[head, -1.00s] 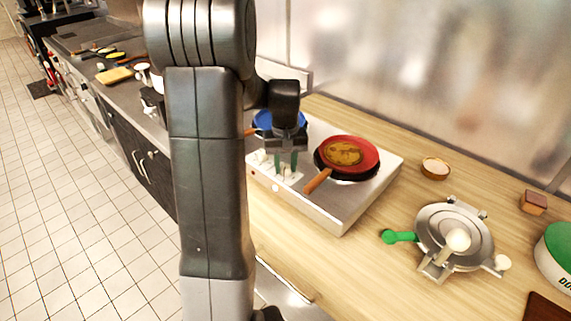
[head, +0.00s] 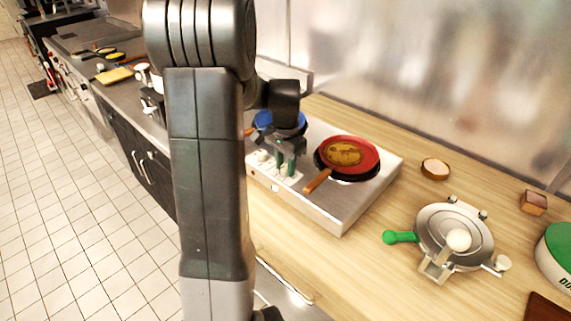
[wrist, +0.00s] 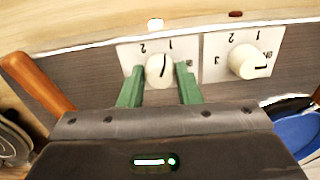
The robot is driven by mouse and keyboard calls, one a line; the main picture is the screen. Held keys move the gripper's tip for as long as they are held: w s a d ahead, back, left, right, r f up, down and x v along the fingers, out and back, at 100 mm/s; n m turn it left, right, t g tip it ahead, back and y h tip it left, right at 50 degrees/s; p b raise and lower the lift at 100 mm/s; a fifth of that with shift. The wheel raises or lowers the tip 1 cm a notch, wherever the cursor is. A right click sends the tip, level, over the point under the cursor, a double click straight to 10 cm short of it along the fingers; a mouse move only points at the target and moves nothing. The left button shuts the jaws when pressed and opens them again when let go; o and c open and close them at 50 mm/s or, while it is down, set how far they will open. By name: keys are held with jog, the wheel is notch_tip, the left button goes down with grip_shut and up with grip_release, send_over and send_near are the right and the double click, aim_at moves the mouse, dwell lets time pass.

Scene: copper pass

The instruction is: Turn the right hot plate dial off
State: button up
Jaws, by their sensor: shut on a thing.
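The hot plate (head: 345,214) stands on the wooden counter with two white dials on its front panel. My gripper (head: 285,167) is down at the panel, its green fingers on either side of the right dial, the one nearer the red pan. In the wrist view, where left and right are reversed, this right dial (wrist: 158,69) sits between the fingers, and its dark mark points up near the printed 1. The left dial (wrist: 247,62) is free, its mark pointing sideways toward the off symbol. In the head view my fingers partly hide the right dial.
A red pan (head: 366,152) with food and a wooden handle sits on the right of the hot plate, close to my gripper. A blue pan (head: 265,119) is behind my gripper on the left. A waffle-iron-like appliance (head: 440,222) with a green handle stands on the counter at right.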

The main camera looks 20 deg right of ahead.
aim_at(285, 167)
jog(key=m, duration=0.6)
jog(key=shift+m, duration=0.3)
jog(key=m, duration=0.6)
jog(key=shift+m, duration=0.3)
jog(key=o, duration=1)
jog(key=shift+c, duration=0.2)
jog(key=shift+r, duration=0.1)
notch_tip(285, 167, up, 14)
jog(key=shift+b, duration=0.4)
jog(key=shift+f, duration=0.25)
notch_tip(285, 167, down, 14)
jog(key=shift+r+p, duration=0.15)
jog(key=shift+p, duration=0.2)
